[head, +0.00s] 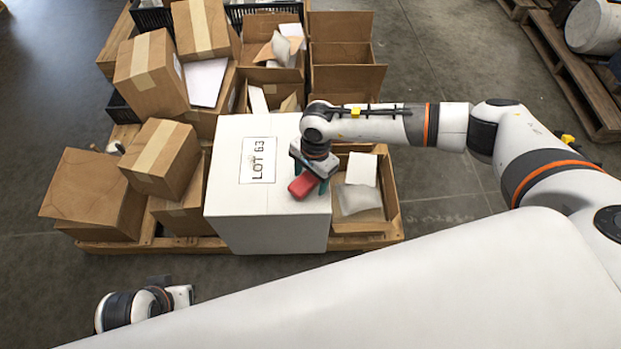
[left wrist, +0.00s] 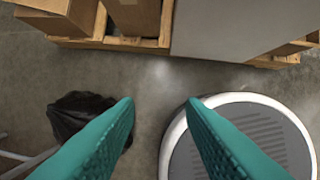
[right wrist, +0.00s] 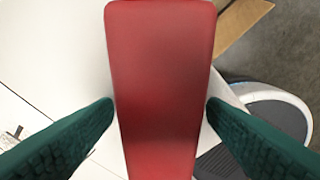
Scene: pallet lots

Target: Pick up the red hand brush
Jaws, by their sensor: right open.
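The red hand brush (head: 303,186) lies on the top of the white box marked LOT 63 (head: 225,202), near its right edge. In the right wrist view the brush (right wrist: 160,85) runs lengthwise between the fingers. My right gripper (head: 312,190) is over the brush from above, one teal finger on each side. In the right wrist view the right gripper (right wrist: 160,115) is open, with a narrow strip of white showing beside each fingertip. My left gripper (left wrist: 160,103) is open and empty above the floor in front of the pallet. The brush's underside is hidden.
Closed cartons (head: 165,160) are stacked left of the white box on a wooden pallet (head: 160,240). An open carton (head: 347,225) with packing pieces stands close on its right. A black bag (left wrist: 75,118) lies on the floor. Floor left of the pallet is clear.

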